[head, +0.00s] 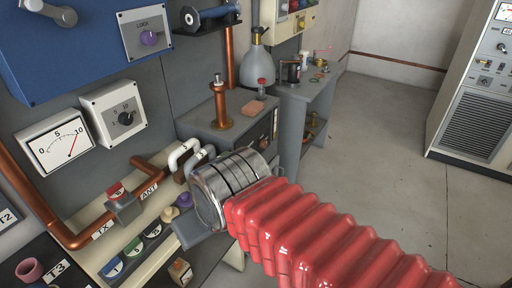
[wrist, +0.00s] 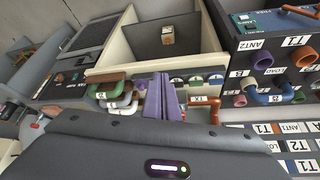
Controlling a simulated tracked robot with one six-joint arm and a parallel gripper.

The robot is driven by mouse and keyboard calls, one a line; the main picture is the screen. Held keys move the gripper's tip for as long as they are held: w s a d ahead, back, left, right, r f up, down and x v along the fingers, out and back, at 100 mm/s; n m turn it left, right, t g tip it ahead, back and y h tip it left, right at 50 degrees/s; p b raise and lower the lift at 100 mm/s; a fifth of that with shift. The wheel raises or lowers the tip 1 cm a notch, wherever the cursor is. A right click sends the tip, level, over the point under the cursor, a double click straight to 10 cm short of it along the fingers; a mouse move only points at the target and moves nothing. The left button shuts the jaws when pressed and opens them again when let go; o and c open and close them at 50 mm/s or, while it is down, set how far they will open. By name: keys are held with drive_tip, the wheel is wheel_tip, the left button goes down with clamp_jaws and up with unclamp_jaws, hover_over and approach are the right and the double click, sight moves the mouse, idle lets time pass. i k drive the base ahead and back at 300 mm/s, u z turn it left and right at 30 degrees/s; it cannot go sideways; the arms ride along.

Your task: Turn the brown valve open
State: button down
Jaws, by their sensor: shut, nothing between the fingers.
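The brown valve is hard to single out. The white handles also show in the head view (head: 181,152), just left of my silver wrist. My gripper (wrist: 162,80) shows in the wrist view as two purple fingers, shut and empty, a little to the right of the handles. I cannot tell its distance from them. In the head view my wrist hides the fingers and part of the handle row.
A copper pipe (head: 80,240) runs along the panel past a red-topped box (head: 120,200). Coloured round knobs (head: 133,247) line the shelf edge. A grey bench (head: 240,108) with a copper post stands behind. A cabinet (head: 480,110) stands far right; the floor between is clear.

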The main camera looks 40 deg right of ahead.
sight(263, 143)
drive_tip(key=k, duration=1.3)
drive_tip(key=z, duration=0.55)
drive_tip(key=i, duration=1.85)
drive_tip(key=u, duration=0.55)
